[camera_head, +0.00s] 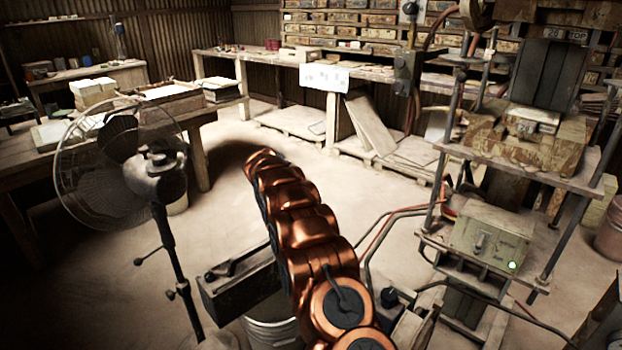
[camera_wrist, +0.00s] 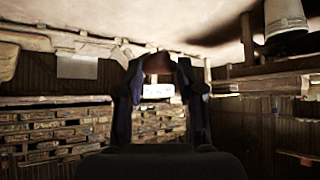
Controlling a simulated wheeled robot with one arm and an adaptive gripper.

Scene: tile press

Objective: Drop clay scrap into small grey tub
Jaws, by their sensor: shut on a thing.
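My gripper (camera_wrist: 160,75) shows in the wrist view, which appears upside down. Its dark fingers are closed on a reddish-brown lump, the clay scrap (camera_wrist: 157,64), held between the fingertips. In the head view my copper arm reaches away over the floor and hides the gripper and the scrap. A pale grey tub (camera_wrist: 286,17) is at the upper right of the wrist view, apart from the gripper. A pale tub (camera_head: 178,202) is partly hidden behind the fan in the head view. A grey bucket (camera_head: 272,331) stands at the bottom, partly behind my arm. I cannot tell which is the small grey tub.
A standing fan (camera_head: 155,175) is left of my arm, before a wooden table (camera_head: 30,180). A dark toolbox (camera_head: 240,287) is beside the arm. The press (camera_head: 490,240) with hoses stands right. A reddish bucket (camera_head: 609,232) is far right. Open floor lies ahead.

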